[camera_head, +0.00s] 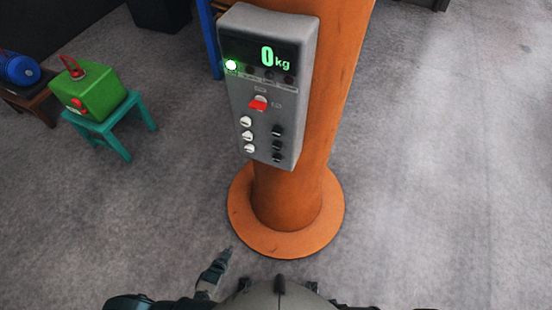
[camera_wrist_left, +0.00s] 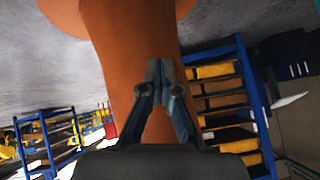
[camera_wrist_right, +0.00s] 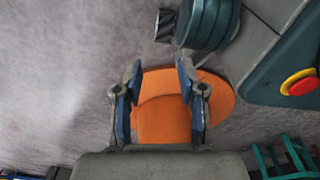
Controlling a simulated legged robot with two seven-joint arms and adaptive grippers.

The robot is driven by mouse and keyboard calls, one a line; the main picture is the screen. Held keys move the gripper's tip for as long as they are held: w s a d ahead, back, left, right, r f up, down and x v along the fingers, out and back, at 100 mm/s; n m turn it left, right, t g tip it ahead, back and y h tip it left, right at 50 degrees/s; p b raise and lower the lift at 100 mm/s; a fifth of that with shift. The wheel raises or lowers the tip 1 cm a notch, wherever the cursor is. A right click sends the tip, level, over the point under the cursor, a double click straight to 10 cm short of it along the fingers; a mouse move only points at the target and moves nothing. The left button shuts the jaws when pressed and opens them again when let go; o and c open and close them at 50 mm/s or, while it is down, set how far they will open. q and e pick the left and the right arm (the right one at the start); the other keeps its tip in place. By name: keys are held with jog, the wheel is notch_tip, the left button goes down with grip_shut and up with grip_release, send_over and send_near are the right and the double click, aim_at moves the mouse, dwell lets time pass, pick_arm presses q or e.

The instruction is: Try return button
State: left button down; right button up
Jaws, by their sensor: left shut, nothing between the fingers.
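A grey control box (camera_head: 236,110) is fixed to an orange column (camera_head: 340,75). A red switch (camera_head: 258,104) sits mid-panel. Below are white buttons (camera_head: 247,135) on the left and black buttons (camera_head: 277,145) on the right; their labels are too small to read. My left gripper (camera_head: 226,253) is low, left of the column base and apart from the box. In its wrist view (camera_wrist_left: 160,66) it is shut and empty. My right gripper (camera_wrist_right: 159,68) is open and empty.
A round orange base flange (camera_head: 287,242) surrounds the column foot. A green box (camera_head: 90,96) stands on a teal stool (camera_head: 112,130) at left, with a blue object (camera_head: 19,70) beyond it. Blue shelving (camera_wrist_left: 242,75) shows in the left wrist view. The floor right of the column is clear.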

pick_arm(q)
jog(key=s+f+n+g, duration=0.2)
jog(key=s+f+g, duration=0.2)
jog(key=s, duration=0.7)
jog(key=s+f+n+g+y, duration=0.1)
jog(key=s+f+g, duration=0.2)
jog(key=s+f, duration=0.3)
jog(key=s, duration=0.5)
jog(key=shift+s+a+f+n+g, duration=0.25)
jog(key=shift+s+f+n+g, duration=0.15)
